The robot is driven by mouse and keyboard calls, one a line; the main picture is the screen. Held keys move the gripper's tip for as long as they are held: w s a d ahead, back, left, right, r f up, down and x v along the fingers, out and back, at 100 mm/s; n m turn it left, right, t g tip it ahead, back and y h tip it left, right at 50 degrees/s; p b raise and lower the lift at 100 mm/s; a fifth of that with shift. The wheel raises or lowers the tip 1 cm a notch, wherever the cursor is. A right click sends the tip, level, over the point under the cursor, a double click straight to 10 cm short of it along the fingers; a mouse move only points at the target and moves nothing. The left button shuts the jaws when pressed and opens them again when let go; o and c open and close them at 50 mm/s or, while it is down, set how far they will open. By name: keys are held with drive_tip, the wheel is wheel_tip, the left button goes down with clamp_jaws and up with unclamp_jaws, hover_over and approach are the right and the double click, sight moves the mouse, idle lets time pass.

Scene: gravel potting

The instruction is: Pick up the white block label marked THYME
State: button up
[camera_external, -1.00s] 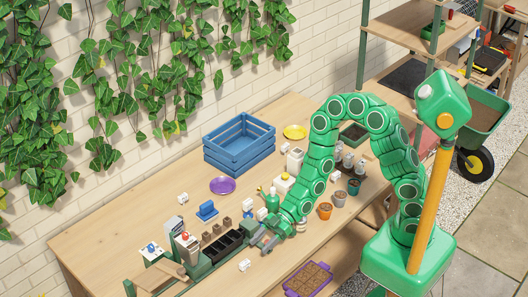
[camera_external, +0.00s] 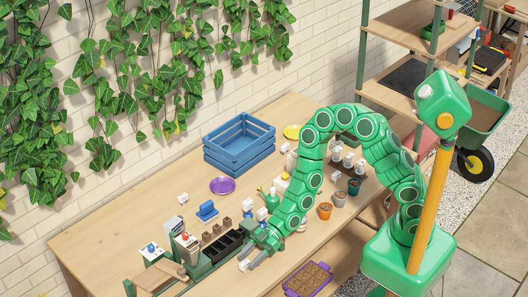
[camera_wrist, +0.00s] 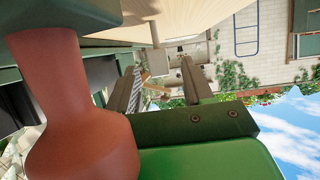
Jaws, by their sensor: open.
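A small white block label (camera_external: 243,266) lies near the table's front edge, left of my gripper, in the external view. Its lettering is too small to read, so I cannot tell whether it is THYME. My gripper (camera_external: 250,259) is open and low over the table, its fingertips close beside this block; contact cannot be told. In the wrist view the two fingers of my gripper (camera_wrist: 160,75) stand apart. Other small white blocks stand on the table, one at the back left (camera_external: 183,198) and one by the pots (camera_external: 338,177); their words are unreadable too.
A black seed tray (camera_external: 222,246) lies just left of my gripper. A green watering can (camera_external: 271,199) stands behind it. A purple-rimmed tray (camera_external: 309,279) is at the front. A blue crate (camera_external: 239,145) stands at the back. A blurred reddish shape fills the wrist view's left.

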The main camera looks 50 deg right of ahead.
drive_tip(key=shift+a+f, duration=0.2)
drive_tip(key=shift+a, duration=0.25)
clamp_jaws()
drive_tip(key=shift+r, duration=0.15)
